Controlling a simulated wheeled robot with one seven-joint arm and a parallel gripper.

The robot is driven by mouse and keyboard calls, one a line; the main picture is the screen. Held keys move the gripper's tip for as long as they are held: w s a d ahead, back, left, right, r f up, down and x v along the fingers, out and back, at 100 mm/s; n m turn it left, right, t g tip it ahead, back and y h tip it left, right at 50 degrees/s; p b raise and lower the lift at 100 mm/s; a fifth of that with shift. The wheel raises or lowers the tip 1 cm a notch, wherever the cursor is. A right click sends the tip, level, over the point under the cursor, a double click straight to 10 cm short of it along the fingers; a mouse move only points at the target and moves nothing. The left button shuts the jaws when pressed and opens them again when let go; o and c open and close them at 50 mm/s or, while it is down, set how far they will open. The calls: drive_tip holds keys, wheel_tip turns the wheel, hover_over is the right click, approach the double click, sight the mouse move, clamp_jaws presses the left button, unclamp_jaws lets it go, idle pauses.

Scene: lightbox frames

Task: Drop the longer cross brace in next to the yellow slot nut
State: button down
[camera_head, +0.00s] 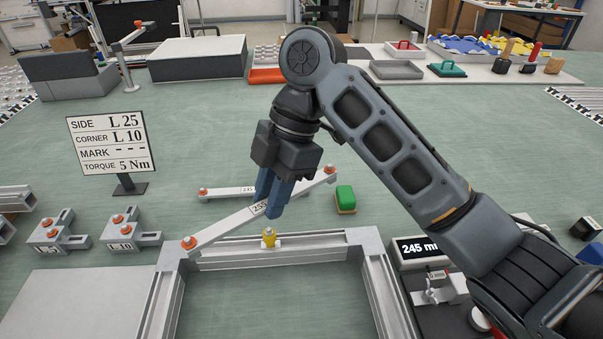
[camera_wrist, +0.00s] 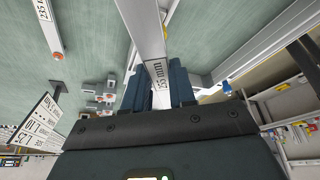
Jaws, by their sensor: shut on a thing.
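My gripper (camera_head: 272,207) is shut on the longer cross brace (camera_head: 225,224), a pale bar labelled 255 with an orange knob at each end. The wrist view shows its 255 mm label (camera_wrist: 157,70) between the fingers. The brace runs diagonally, its left end over the frame's back-left corner and its right end out over the mat. I cannot tell whether the left end touches. The yellow slot nut (camera_head: 268,236) sits on the back rail of the aluminium frame (camera_head: 325,244), just below the fingers. The shorter brace (camera_head: 230,192), marked 235, lies on the mat behind.
A green-and-yellow block (camera_head: 345,199) lies right of the brace. A sign (camera_head: 111,142) stands at left, above corner brackets (camera_head: 126,233). A gauge with a 245 mm display (camera_head: 419,249) stands right of the frame. The frame's inside is clear.

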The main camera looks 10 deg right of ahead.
drive_tip(key=s+a+f+n+g+h+p, duration=0.1)
drive_tip(key=s+a+n+g+h+p, duration=0.1)
drive_tip(key=s+n, duration=0.9)
drive_tip(key=s+a+h+p, duration=0.1)
drive_tip(key=a, duration=0.1)
drive_tip(key=shift+s+a+n+h, duration=0.3)
drive_tip(key=shift+s+a+h, duration=0.1)
drive_tip(key=shift+f, duration=0.2)
drive_tip(key=shift+f+b, duration=1.95)
drive_tip(key=shift+f, duration=0.8)
drive_tip(key=shift+f+b, duration=0.95)
drive_tip(key=shift+f, duration=0.25)
drive_tip(key=c, duration=0.8)
unclamp_jaws()
drive_tip(key=shift+c, duration=0.2)
drive_tip(key=shift+r, duration=0.1)
